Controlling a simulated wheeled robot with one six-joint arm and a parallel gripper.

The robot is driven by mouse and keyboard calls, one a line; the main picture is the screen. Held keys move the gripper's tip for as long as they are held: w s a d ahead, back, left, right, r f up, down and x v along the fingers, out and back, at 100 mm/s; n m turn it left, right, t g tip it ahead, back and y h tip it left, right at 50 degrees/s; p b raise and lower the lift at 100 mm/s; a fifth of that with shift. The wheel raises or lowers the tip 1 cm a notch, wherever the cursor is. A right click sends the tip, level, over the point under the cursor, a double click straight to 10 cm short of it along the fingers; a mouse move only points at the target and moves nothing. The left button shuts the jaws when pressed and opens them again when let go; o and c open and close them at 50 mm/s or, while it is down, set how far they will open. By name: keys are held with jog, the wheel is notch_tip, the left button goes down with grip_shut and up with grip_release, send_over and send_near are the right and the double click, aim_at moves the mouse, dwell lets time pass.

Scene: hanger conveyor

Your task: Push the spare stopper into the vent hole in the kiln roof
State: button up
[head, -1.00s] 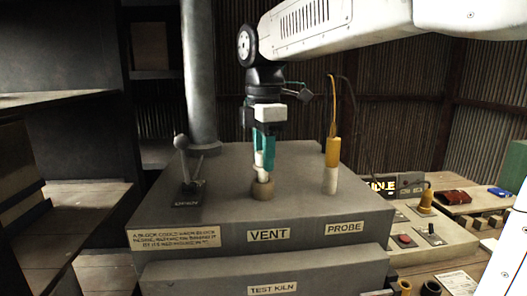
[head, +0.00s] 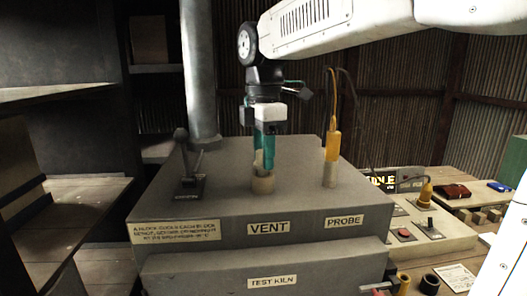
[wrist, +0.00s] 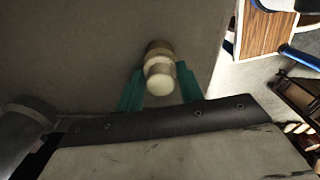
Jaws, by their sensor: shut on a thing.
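My gripper (head: 264,158) points straight down over the kiln roof (head: 222,205), behind the VENT label (head: 268,228). Its teal fingers are shut on the pale stopper (head: 258,159), which is upright and partly hidden by them. The hole itself is hidden, and I cannot tell how deep the stopper sits.
A yellow probe (head: 333,146) with a cable stands on the roof to the right, behind the PROBE label (head: 344,221). A lever (head: 186,160) stands to the left, and a metal flue pipe (head: 201,75) rises at the back left. A control panel (head: 425,234) lies at the right.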

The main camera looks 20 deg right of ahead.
jog(key=shift+f, duration=0.8)
dwell(0.5)
jog(key=o, duration=0.8)
jog(key=shift+c, duration=0.2)
jog(key=o, duration=0.5)
jog(key=shift+o, duration=0.2)
notch_tip(320, 180, up, 8)
jog(key=shift+f, duration=0.1)
